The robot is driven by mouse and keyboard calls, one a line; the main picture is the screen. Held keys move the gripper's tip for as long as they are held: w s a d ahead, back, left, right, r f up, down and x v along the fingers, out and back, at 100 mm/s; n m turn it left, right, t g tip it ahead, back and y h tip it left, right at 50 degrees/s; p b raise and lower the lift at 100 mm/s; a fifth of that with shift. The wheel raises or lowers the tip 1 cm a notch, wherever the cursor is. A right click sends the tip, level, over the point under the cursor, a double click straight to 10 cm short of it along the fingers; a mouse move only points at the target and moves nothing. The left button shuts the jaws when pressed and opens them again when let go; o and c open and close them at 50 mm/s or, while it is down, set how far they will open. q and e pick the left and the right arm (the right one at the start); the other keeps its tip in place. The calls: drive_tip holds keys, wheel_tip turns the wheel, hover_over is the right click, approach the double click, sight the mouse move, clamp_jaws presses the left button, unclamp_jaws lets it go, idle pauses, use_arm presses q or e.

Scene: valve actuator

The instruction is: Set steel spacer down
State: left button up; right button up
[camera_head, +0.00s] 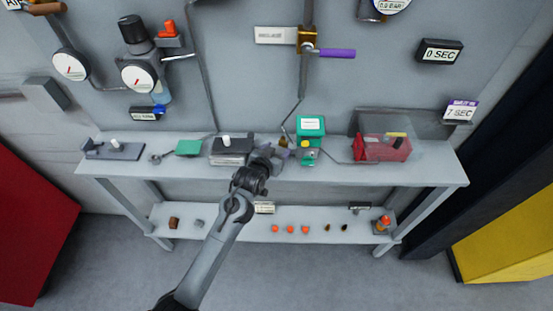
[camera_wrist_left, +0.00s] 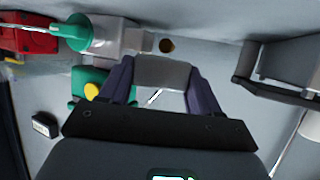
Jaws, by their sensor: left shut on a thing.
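My left gripper (camera_head: 280,155) is over the upper bench shelf, just left of the green unit (camera_head: 311,126). In the left wrist view its two dark purple fingers (camera_wrist_left: 162,88) are shut on the grey steel spacer (camera_wrist_left: 163,73), a plain block held crosswise between the fingertips. In the head view the hand mostly hides the spacer. I cannot tell whether the spacer touches the bench top (camera_head: 340,179). The green unit also shows in the left wrist view (camera_wrist_left: 92,36), beyond the gripper on the left. My right gripper is not in view.
A dark block with a white knob (camera_head: 231,148) stands close left of the gripper. A green pad (camera_head: 188,147) and a wrench (camera_head: 155,158) lie farther left. A red box under a clear cover (camera_head: 388,149) stands right. Several orange caps (camera_head: 290,229) lie on the lower shelf.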

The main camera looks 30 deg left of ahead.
use_arm(q)
drive_tip(key=shift+f, duration=1.85)
drive_tip(key=shift+f+b, duration=0.1)
drive_tip(key=shift+b, duration=0.2)
drive_tip(key=o, duration=1.3)
drive_tip(key=shift+f, duration=0.1)
drive_tip(key=shift+s+r, duration=0.4)
drive_tip(key=shift+s, duration=0.15)
drive_tip(key=p+v, duration=0.2)
drive_tip(key=v, duration=0.9)
drive_tip(key=s+d+f+m+g, duration=0.1)
drive_tip(key=s+g, duration=0.4)
drive_tip(key=s, duration=0.8)
drive_tip(key=s+d+f+m+g+h, duration=0.1)
drive_tip(key=s+d+f+g, duration=0.3)
drive_tip(key=s, duration=0.9)
drive_tip(key=shift+s+d+f+m+g, duration=0.25)
drive_tip(key=shift+f+m+g, duration=0.2)
drive_tip(key=shift+f, duration=0.4)
